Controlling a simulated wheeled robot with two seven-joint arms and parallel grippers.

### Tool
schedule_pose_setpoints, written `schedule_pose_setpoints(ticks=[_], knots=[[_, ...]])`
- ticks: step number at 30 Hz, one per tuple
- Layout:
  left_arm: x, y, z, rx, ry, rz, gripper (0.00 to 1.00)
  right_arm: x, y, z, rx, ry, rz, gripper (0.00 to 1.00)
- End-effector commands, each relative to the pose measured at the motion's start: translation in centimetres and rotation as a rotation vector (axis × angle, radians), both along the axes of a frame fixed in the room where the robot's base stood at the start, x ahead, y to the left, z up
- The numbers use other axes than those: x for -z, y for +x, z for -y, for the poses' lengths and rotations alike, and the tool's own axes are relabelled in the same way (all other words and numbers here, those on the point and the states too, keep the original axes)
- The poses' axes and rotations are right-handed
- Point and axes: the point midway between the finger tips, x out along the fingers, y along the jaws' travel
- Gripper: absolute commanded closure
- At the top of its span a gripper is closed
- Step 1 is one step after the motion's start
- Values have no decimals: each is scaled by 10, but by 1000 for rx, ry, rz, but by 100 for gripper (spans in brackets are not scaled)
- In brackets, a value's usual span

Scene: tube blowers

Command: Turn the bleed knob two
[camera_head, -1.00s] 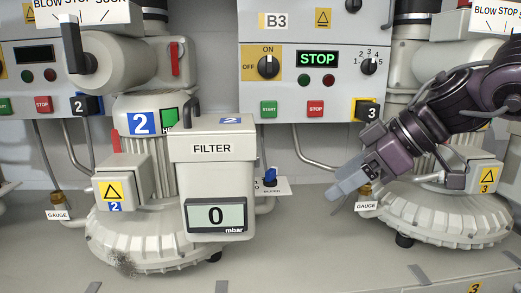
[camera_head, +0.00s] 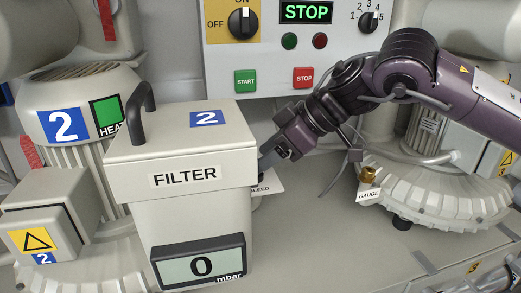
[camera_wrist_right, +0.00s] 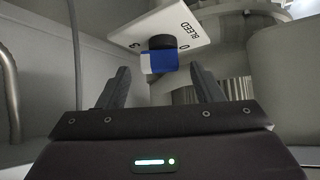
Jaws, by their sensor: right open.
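The blue bleed knob (camera_wrist_right: 160,62) with its dark base stands on a white plate marked BLEED (camera_wrist_right: 178,22) in the right wrist view. My right gripper (camera_wrist_right: 160,76) is open, with one finger to each side of the knob's line and the knob just beyond the fingertips, apart from them as far as I can tell. In the head view my right gripper (camera_head: 268,160) reaches down behind the right side of the filter box with label 2 (camera_head: 190,165). Part of the bleed plate (camera_head: 268,187) shows there, but the knob is hidden. My left gripper is out of view.
The filter box with its black handle (camera_head: 143,110) and display reading 0 (camera_head: 200,266) stands close left of my right gripper. A gauge fitting (camera_head: 368,176) and a blower housing (camera_head: 440,195) are to the right. The control panel reading STOP (camera_head: 306,12) is behind.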

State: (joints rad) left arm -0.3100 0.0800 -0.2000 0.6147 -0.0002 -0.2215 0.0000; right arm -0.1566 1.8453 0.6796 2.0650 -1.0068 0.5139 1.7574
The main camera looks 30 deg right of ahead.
Motion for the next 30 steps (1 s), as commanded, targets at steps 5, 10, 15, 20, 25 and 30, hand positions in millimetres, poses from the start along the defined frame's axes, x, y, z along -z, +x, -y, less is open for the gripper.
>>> schedule_pose_setpoints(ticks=[5,10,15,20,25,30], knots=[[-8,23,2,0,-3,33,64,9,6,-7,0,0,-2,40],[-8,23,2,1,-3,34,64,11,7,-8,1,0,1,40],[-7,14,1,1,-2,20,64,11,7,-8,0,1,1,45],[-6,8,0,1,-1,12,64,11,7,-8,0,1,1,66],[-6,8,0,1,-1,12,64,11,7,-7,0,1,1,85],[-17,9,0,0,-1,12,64,8,8,-7,-75,0,-4,85]])
